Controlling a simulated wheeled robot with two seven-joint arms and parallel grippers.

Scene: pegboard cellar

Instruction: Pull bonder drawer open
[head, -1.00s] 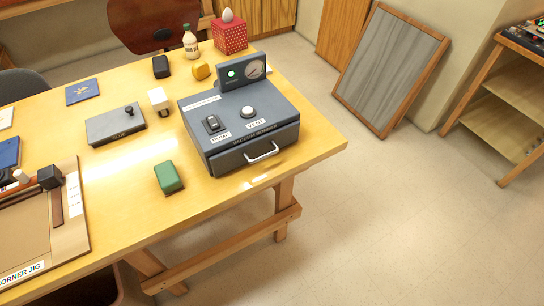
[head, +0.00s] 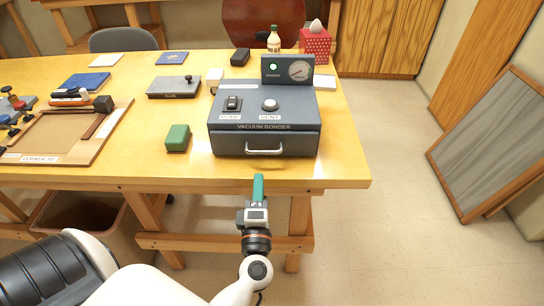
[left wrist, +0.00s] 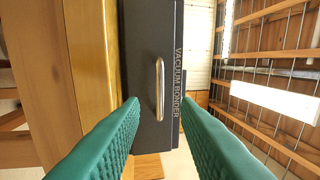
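The vacuum bonder (head: 266,122) is a dark grey box with a gauge, switch and knob on top, standing at the front of the yellow table. Its drawer front (head: 295,145) faces me and looks closed, with a silver handle (head: 265,151). In the left wrist view the handle (left wrist: 159,88) stands between and beyond the green fingertips. My left gripper (head: 258,180) is in front of and below the handle, at the table's front edge. Its fingers are spread in the left wrist view (left wrist: 160,108), apart from the handle and empty. My right gripper is not in view.
The yellow table (head: 340,165) has a green block (head: 178,138) left of the bonder. A corner jig (head: 50,158) lies farther left. A grey slab (head: 174,88), a red box (head: 315,45) and a bottle (head: 274,40) stand farther back.

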